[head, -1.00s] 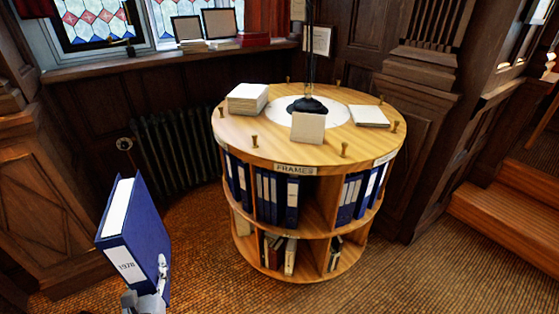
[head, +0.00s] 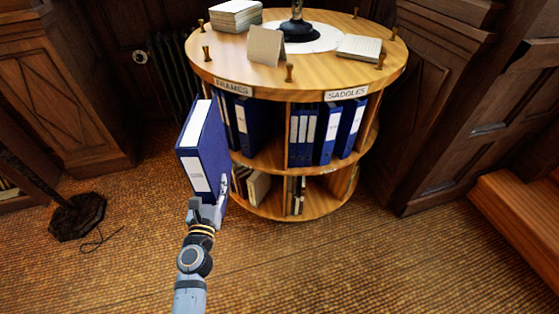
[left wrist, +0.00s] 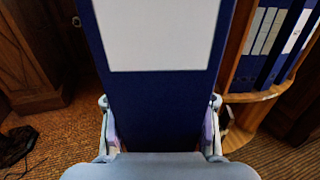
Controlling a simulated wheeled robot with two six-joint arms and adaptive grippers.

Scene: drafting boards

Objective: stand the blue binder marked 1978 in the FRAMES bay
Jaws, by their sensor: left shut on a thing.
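The blue binder (head: 212,150) stands upright in my left gripper (head: 208,203), its white-labelled spine towards me; the 1978 mark is not readable now. In the left wrist view the binder (left wrist: 160,88) fills the middle, with the fingers of my left gripper (left wrist: 160,103) shut on its two sides. The FRAMES label (head: 233,87) is on the round shelf's top rim, above and right of the binder. The FRAMES bay (head: 268,145) below it holds blue binders and is partly hidden by the held binder. My right gripper is not in view.
The SADDLES bay beside it holds several binders (head: 328,135). The round shelf's top (head: 330,62) carries paper stacks, a card, a lamp foot and brass pegs. Lower compartments hold books. A dark stand foot (head: 77,217) is on the floor at left. The front floor (head: 350,265) is clear.

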